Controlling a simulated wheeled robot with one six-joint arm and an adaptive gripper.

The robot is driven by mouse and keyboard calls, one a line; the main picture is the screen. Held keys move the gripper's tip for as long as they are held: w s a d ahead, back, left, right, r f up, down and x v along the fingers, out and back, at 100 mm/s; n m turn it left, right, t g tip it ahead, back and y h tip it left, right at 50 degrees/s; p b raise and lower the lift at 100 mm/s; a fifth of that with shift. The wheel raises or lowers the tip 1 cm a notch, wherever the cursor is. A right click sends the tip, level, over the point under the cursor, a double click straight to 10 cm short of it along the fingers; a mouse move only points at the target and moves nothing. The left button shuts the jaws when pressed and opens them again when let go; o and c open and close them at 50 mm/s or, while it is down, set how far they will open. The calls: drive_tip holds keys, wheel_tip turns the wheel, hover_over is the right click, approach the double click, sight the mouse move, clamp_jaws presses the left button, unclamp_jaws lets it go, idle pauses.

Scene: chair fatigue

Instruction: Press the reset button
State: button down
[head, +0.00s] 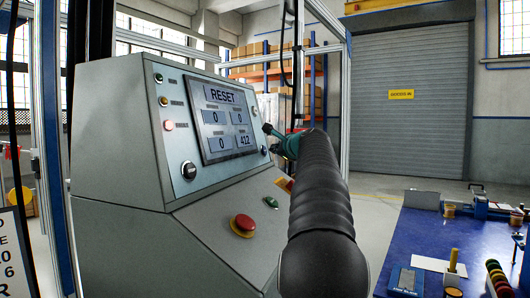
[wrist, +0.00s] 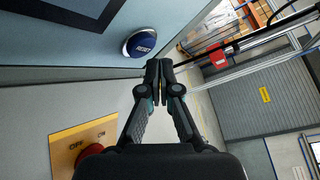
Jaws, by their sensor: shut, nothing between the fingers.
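The round blue RESET button (wrist: 141,43) with a silver rim sits on the console's sloped face, in the upper middle of the wrist view. The grey console (head: 130,190) has a screen (head: 228,118) reading RESET with several number boxes. My gripper (wrist: 159,66) is shut and empty. Its fingertips are just below and right of the button in the wrist view; whether they touch it I cannot tell. In the head view my gripper (head: 268,131) is by the right edge of the console face, partly behind my arm.
A red mushroom button (head: 243,223) and a green button (head: 271,202) are on the lower console face. A yellow OFF/ON plate (wrist: 75,143) with a red knob lies below my gripper. A blue workbench (head: 440,240) stands at the right.

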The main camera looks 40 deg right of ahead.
drive_tip(key=shift+w, duration=0.1)
drive_tip(key=shift+w+a+f, duration=0.1)
drive_tip(key=shift+w+a, duration=0.1)
drive_tip(key=shift+w, duration=0.05)
drive_tip(key=shift+w+a+f+p, duration=0.1)
drive_tip(key=shift+w+a+p, duration=0.05)
drive_tip(key=shift+w+p, duration=0.2)
idle(1.1)
drive_tip(key=shift+s, duration=0.1)
drive_tip(key=shift+s+d+r, duration=0.2)
drive_tip(key=shift+s+d, duration=0.15)
drive_tip(key=shift+s, duration=0.25)
drive_tip(key=shift+s+d+r, duration=0.2)
drive_tip(key=shift+s+d, duration=0.2)
drive_tip(key=shift+s, duration=0.3)
drive_tip(key=shift+s+d+r, duration=0.2)
drive_tip(key=shift+s+d, duration=0.15)
drive_tip(key=shift+s, duration=0.4)
drive_tip(key=shift+s+d+r, duration=0.2)
drive_tip(key=shift+s+d, duration=0.2)
drive_tip(key=shift+s, duration=0.3)
